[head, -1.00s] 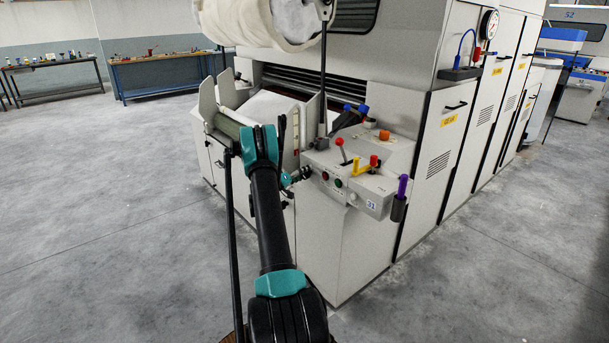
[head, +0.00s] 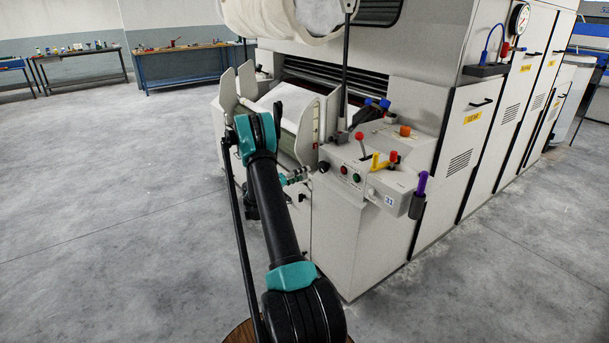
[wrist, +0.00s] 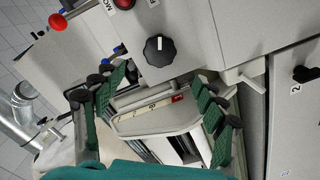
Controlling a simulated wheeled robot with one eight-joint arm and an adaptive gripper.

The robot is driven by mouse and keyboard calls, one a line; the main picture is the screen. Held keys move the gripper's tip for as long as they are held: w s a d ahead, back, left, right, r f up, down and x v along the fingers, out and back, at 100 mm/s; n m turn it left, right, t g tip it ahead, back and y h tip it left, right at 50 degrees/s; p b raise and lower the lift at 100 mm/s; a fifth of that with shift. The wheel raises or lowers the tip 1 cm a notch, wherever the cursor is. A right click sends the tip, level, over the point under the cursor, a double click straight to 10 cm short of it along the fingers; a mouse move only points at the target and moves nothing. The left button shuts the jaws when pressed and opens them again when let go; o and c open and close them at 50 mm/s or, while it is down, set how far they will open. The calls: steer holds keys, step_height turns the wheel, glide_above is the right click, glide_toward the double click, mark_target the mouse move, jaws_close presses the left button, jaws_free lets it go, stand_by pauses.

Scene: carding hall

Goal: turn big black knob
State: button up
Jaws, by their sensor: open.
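The big black knob (wrist: 160,49) is round, with a white pointer mark, on the machine's light grey panel. It shows near the top middle of the wrist view. In the head view the knob (head: 324,167) is small, at the left end of the control box front. My gripper (wrist: 160,74) is open and empty, its green fingers spread to either side below the knob in the wrist view. In the head view my gripper (head: 298,176) is just left of the knob, apart from it and partly hidden behind my arm.
The control box also has a red button (head: 345,170), a green button (head: 356,177), a red-topped lever (head: 360,137), a yellow handle (head: 378,163) and a purple handle (head: 421,184). A white lever (wrist: 245,77) juts out right of the knob. Floor at left is clear.

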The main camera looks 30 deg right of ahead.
stand_by(0.4)
steer(key=n, duration=2.3)
glide_toward(321, 167)
steer(key=d, duration=0.7)
steer(key=w+d, duration=0.1)
steer(key=d, duration=0.2)
steer(key=shift+w+d, duration=0.1)
steer(key=shift+d, duration=0.3)
steer(key=c, duration=1.2)
